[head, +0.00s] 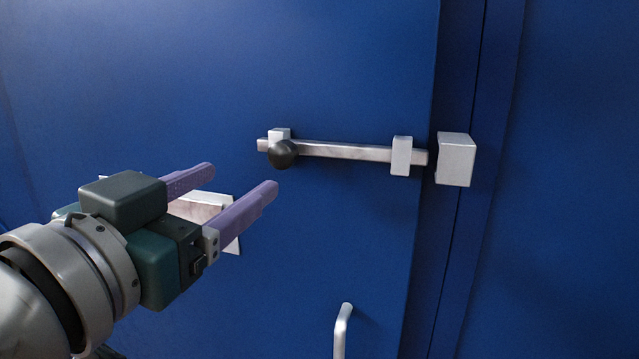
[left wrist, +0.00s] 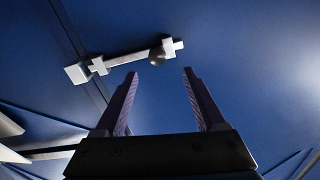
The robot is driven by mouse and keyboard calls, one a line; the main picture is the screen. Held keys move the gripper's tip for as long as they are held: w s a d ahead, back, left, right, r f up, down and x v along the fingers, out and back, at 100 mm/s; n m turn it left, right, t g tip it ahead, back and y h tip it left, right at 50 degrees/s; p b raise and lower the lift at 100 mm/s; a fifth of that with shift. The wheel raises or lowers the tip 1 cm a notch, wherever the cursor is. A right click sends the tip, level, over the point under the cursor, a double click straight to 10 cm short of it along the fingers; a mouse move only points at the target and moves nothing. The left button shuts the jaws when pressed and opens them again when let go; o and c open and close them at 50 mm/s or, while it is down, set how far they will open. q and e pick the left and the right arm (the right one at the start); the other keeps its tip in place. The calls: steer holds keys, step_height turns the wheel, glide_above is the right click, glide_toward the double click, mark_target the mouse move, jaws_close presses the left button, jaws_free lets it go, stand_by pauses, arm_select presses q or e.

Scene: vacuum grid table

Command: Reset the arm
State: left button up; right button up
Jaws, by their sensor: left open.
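My left gripper (head: 240,178) comes in from the left in the head view, with two purple fingers spread apart and nothing between them. It is below and to the left of a metal sliding bolt (head: 345,152) on a blue door. The bolt's round black knob (head: 283,154) is near its left end, apart from the fingertips. In the left wrist view, the open fingers (left wrist: 160,76) point toward the knob (left wrist: 157,57) and the bolt (left wrist: 130,57). My right gripper is not in view.
The blue door (head: 330,60) fills most of the head view. A metal block (head: 456,159) sits on the frame just right of the bolt's end. A metal handle (head: 342,330) sticks out below. A pale plate (head: 232,240) is partly hidden behind my left gripper.

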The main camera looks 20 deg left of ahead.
arm_select(q)
steer(key=s+f+g, duration=1.3)
steer(key=s+f, duration=0.4)
steer(key=s, duration=0.1)
steer(key=s+r+g+p, duration=0.1)
steer(key=s+r+p, duration=0.2)
steer(key=r+p, duration=1.4)
steer(key=shift+a+r+p, duration=0.2)
steer(key=shift+a+p, duration=0.15)
steer(key=shift+p, duration=0.3)
steer(key=shift+s, duration=0.1)
